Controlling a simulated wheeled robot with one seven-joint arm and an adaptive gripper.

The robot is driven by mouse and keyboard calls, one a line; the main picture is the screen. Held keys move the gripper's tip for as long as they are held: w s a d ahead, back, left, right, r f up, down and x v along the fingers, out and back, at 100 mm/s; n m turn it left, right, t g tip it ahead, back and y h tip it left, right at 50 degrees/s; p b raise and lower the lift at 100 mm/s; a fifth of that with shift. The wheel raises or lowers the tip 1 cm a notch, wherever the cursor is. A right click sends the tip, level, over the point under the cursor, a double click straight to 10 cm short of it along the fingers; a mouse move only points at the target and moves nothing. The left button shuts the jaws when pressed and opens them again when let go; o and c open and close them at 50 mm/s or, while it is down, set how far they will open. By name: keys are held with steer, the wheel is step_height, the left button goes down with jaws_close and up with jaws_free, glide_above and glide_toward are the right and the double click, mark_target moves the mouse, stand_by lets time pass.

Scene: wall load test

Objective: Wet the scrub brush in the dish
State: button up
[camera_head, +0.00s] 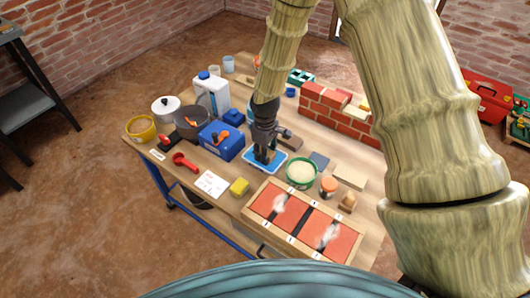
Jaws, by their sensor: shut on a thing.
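The dish (279,168) is a small blue tray with a pale rim on the workbench. My dark gripper (263,154) points down over the dish, with its tips at or just above the dish's inside. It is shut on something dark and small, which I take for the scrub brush. The brush is mostly hidden by the fingers, and I cannot tell whether its bristles touch the water.
A green bowl of pale grains (301,174) stands close right of the dish, and a blue box (221,141) stands close left. A small brick wall (338,112) rises behind. A wooden frame with red panels (303,222) lies in front, near a yellow sponge (239,187).

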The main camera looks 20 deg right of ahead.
steer(key=shift+f, duration=0.5)
stand_by(2.4)
steer(key=shift+r, duration=0.1)
steer(key=shift+r+p, duration=3.1)
steer(key=shift+r, duration=0.4)
steer(key=s+a+r+m+p, duration=0.1)
steer(key=s+r+m, duration=0.1)
steer(key=s+m, duration=0.5)
steer(key=shift+a+r+m+p, duration=0.3)
steer(key=shift+r+p, duration=0.05)
